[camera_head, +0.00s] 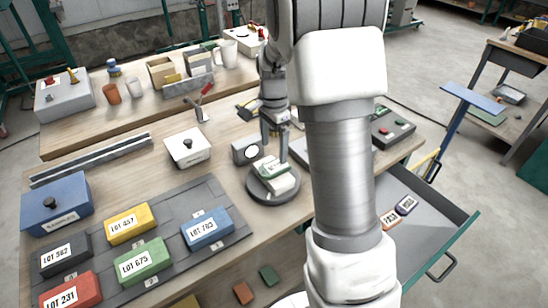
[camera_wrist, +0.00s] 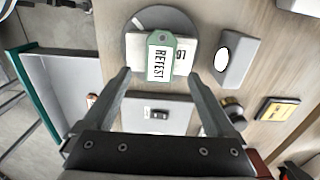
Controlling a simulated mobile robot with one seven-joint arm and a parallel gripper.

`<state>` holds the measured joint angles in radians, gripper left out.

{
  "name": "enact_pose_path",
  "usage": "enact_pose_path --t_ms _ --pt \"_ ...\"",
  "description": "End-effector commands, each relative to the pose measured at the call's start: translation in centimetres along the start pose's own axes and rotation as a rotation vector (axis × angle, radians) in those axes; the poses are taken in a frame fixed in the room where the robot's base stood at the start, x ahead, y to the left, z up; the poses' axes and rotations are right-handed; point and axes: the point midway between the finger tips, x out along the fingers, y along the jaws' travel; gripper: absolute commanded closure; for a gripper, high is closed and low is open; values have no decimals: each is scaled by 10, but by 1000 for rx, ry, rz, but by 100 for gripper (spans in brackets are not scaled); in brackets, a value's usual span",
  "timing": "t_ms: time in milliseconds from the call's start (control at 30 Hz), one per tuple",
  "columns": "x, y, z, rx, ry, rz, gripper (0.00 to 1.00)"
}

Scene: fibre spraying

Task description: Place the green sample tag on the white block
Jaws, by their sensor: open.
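The green sample tag (camera_wrist: 158,62), with a white label reading RETEST, lies on the white block (camera_wrist: 182,60) in the wrist view, overhanging one of its edges. The tag (camera_head: 268,166) also shows on top of the block (camera_head: 281,184) in the head view. The block sits on a round grey plate (camera_head: 262,196). My gripper (camera_wrist: 160,76) is open, its two fingers apart with the tag between and just beyond their tips. In the head view my gripper (camera_head: 274,140) hangs just above the tag; whether a finger touches it cannot be told.
A grey box with a round white face (camera_head: 246,151) stands close beside the plate. A white box with a black knob (camera_head: 187,147) is further left. Coloured lot boxes (camera_head: 143,262) fill the dark mat at the front left. An open drawer (camera_head: 432,216) juts out at right.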

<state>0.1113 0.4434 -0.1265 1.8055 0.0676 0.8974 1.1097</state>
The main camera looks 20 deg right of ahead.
Motion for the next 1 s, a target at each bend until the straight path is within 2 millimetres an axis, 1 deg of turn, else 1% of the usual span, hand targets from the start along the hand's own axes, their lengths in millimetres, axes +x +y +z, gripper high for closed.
enact_pose_path --t_ms 33,200,400,533,667,800,1000 --pt "-13 -1 0 -1 2 -5 9" --pt "-42 -1 -1 0 2 -3 9" --pt "-60 1 1 -8 1 -5 9" --pt "-76 8 10 -70 5 -30 9" --pt "-100 26 27 -200 17 -78 9" --pt "-126 49 46 -363 44 -134 9" --pt "-152 86 74 -598 98 -204 9"
